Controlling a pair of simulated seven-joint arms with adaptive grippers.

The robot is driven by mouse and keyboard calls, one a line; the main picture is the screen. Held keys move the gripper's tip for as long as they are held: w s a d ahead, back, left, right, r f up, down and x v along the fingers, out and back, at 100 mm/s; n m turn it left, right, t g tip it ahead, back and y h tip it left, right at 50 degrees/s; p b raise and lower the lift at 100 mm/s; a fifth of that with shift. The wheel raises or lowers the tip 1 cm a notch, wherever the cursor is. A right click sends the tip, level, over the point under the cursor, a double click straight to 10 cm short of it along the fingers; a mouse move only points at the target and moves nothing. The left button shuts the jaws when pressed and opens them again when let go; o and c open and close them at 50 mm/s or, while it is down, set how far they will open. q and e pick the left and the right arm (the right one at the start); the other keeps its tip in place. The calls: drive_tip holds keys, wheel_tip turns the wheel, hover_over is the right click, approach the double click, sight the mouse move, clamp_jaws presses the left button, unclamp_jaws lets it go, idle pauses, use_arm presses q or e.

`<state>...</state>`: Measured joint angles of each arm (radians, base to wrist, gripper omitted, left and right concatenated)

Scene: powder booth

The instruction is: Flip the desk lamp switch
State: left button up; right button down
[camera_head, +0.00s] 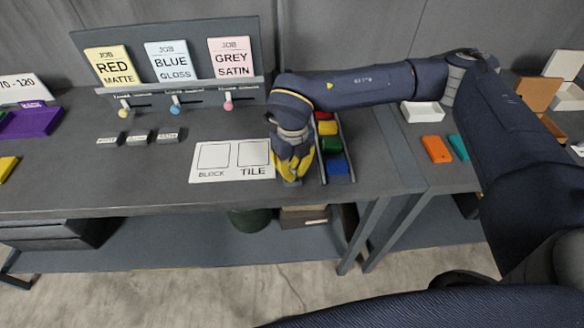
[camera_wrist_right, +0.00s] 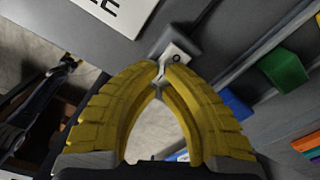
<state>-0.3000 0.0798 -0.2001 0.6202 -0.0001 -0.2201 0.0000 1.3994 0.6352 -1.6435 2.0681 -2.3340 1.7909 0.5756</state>
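No desk lamp can be made out in either view. A small pale block with a dark round mark (camera_wrist_right: 177,52), possibly the switch, sits on a grey base at the bench's front edge in the right wrist view. My right gripper (camera_head: 291,172) has yellow fingers pointing down at the front edge, between the white card and the block rack. In the wrist view its fingertips (camera_wrist_right: 160,72) come together right at the pale block. The tips look shut, with a gap only between the curved finger bodies. I cannot tell whether they touch the block. My left gripper is not in view.
The white BLOCK/TILE card (camera_head: 232,174) lies left of the gripper. A rack with coloured blocks (camera_head: 330,144) stands close on its right. Job cards (camera_head: 167,62) and coloured knobs (camera_head: 175,109) are at the back. The bench's front left is mostly clear.

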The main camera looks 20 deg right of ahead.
drive_tip(key=shift+f, duration=0.15)
drive_tip(key=shift+r, duration=3.55)
